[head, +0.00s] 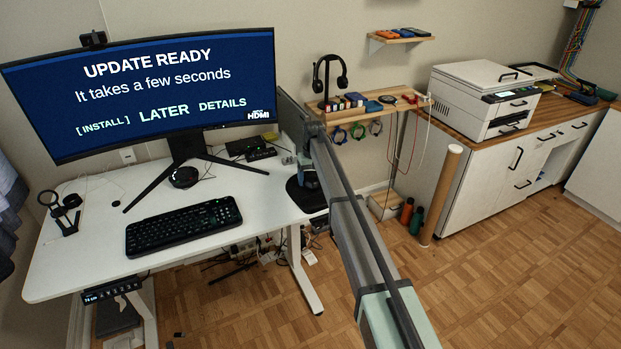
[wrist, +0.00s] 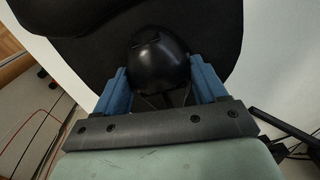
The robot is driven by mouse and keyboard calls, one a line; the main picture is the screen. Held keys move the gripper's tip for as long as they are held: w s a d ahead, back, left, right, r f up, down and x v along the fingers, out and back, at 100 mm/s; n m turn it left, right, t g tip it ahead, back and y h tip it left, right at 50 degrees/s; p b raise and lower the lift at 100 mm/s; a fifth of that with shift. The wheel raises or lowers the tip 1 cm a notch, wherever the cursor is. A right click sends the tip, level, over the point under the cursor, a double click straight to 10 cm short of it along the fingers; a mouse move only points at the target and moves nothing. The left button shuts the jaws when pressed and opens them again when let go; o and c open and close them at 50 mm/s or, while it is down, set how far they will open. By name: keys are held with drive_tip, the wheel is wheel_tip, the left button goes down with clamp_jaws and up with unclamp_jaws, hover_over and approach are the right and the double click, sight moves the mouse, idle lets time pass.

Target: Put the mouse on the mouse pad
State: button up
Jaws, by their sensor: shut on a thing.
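The black mouse (wrist: 158,58) sits between the two blue fingers of my gripper (wrist: 160,72) in the wrist view, and the fingers are closed on its sides. The black mouse pad (wrist: 92,58) lies behind and around the mouse in that view. In the head view my gripper (head: 308,179) is low over the mouse pad (head: 302,200) at the right end of the white desk. My arm hides part of the pad there, and the mouse is hard to make out. I cannot tell whether the mouse touches the pad.
A black keyboard (head: 183,226) lies on the white desk (head: 85,258), left of the pad. A monitor (head: 150,90) stands behind it, with a round black object (head: 184,177) by its stand. Small black boxes (head: 250,148) sit behind the pad. The desk's right edge is close to the pad.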

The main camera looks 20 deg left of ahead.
sight(312, 176)
drive_tip(key=o, duration=1.1)
wheel_tip(312, 176, up, 12)
drive_tip(key=shift+w+d, duration=0.15)
drive_tip(key=shift+d, duration=0.05)
drive_tip(key=shift+r, duration=0.1)
